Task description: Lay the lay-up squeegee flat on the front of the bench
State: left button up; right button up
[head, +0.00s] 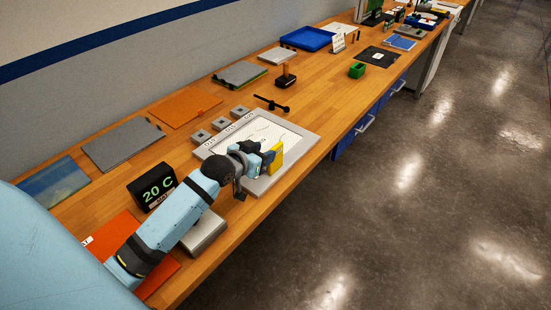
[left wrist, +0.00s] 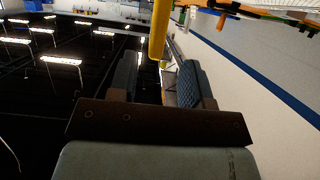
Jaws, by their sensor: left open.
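A yellow flat piece, which I take to be the squeegee (head: 277,157), stands on edge at the front right of the pale framed board on the bench (head: 230,228). My left gripper (head: 268,160) is right beside it, with its fingers pointing at it. In the left wrist view the yellow squeegee (left wrist: 158,32) shows edge-on, its lower end at the gap between the spread fingers of my left gripper (left wrist: 158,72). The gripper is open; I cannot tell whether a finger touches the squeegee. The gripper hides part of its near side. My right gripper is out of view.
The framed board (head: 305,140) lies under my gripper. A black "20 C" display (head: 153,187), a grey block (head: 204,234) and an orange mat (head: 122,230) are nearer. A green box (head: 357,70) stands farther along. The front strip right of the board is clear.

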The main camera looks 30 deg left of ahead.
pick_arm(q)
jog(key=x, duration=0.5)
jog(key=shift+w+d+f+p, duration=0.25)
jog(key=shift+d+p, duration=0.05)
grip_shut()
